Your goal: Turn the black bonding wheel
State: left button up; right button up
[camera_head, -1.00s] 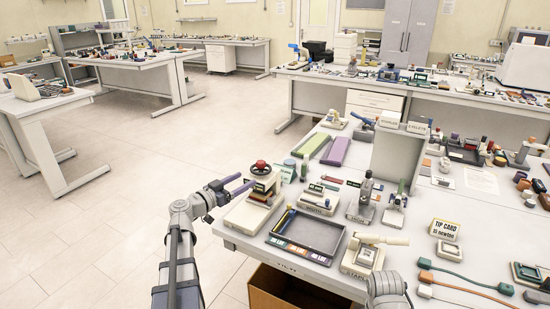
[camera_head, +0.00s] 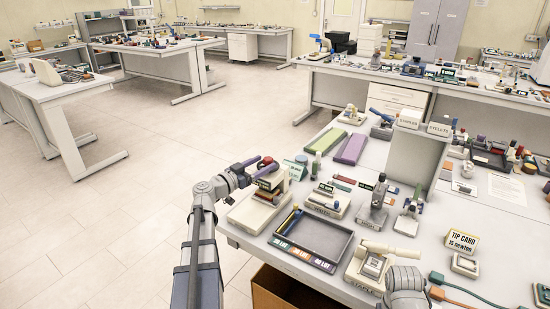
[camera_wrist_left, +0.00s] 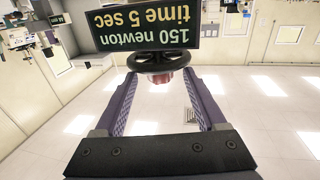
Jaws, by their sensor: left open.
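The bonding press (camera_head: 258,208) stands at the table's front left corner, a cream base with a wheel on top. The black wheel (camera_wrist_left: 160,62) with a red hub (camera_wrist_left: 160,77) shows in the left wrist view, just ahead of and between the fingertips. In the head view the red part (camera_head: 265,160) shows, and the black rim is mostly hidden by my gripper. My left gripper (camera_head: 252,164) is open, its purple fingers reaching to the wheel from the left. Whether they touch the rim I cannot tell. My right gripper is outside the views; only part of that arm shows.
A dark sign (camera_wrist_left: 145,27) reading 150 newton, time 5 sec stands right by the wheel. The floor left of the table is clear.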

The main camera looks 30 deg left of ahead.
aim_at(275, 161)
pick_arm(q)
jog(key=x, duration=0.6)
jog(key=shift+w, duration=0.1)
jog(key=shift+c, duration=0.3)
grip_shut()
